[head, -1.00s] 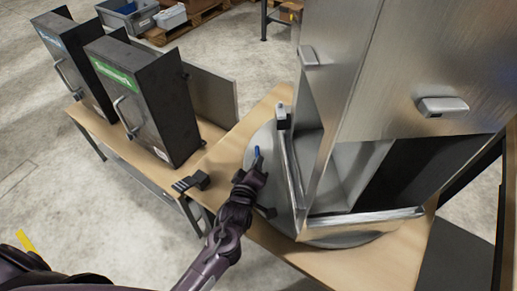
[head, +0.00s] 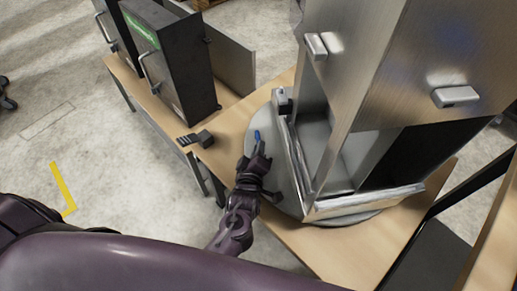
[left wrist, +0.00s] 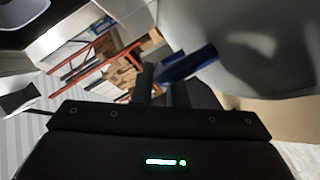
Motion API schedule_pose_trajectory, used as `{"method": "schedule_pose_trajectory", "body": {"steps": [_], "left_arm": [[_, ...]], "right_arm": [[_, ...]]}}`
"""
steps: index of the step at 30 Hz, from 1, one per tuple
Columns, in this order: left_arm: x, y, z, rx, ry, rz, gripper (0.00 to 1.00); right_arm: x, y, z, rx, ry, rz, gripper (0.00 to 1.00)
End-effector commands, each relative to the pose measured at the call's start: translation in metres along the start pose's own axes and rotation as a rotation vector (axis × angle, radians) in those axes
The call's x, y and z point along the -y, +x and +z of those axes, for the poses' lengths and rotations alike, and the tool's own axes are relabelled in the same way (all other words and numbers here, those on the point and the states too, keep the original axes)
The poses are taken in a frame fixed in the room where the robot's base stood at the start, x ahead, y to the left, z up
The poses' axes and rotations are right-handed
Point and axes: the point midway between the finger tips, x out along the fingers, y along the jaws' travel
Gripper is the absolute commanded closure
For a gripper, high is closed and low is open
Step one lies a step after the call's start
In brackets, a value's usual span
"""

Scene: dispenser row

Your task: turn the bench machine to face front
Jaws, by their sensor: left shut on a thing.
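The bench machine is a tall brushed-steel cabinet (head: 385,70) on a round grey turntable (head: 262,122), which rests on a wooden bench. Its open bay and lower steel ledge (head: 365,202) face the lower right of the head view. A blue peg (head: 257,134) stands at the turntable's left rim. My left gripper (head: 259,150) is at this peg and shut on it; its fingers partly hide the peg. The blue peg (left wrist: 188,66) also shows at the fingers in the left wrist view, beside a blurred grey surface. My right gripper is not in view.
Dark dispenser boxes (head: 172,60) with handles stand on the bench to the left. A small black block (head: 196,139) lies on the bench, left of the turntable. Bare floor (head: 60,110) lies at the left, with a yellow mark (head: 62,187).

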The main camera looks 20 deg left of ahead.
Motion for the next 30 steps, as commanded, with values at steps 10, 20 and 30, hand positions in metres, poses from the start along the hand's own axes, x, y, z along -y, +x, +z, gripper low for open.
{"method": "schedule_pose_trajectory", "body": {"steps": [10,20,30], "left_arm": [[0.000,0.000,0.000,0.000,-0.001,0.000,0.66],[0.001,-0.014,0.000,0.001,-0.001,-0.001,0.66],[0.001,-0.068,0.000,0.001,-0.001,-0.002,0.66]], "right_arm": [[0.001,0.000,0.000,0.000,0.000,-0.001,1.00],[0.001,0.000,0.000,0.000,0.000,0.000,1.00],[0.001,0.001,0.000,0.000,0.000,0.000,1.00]]}}
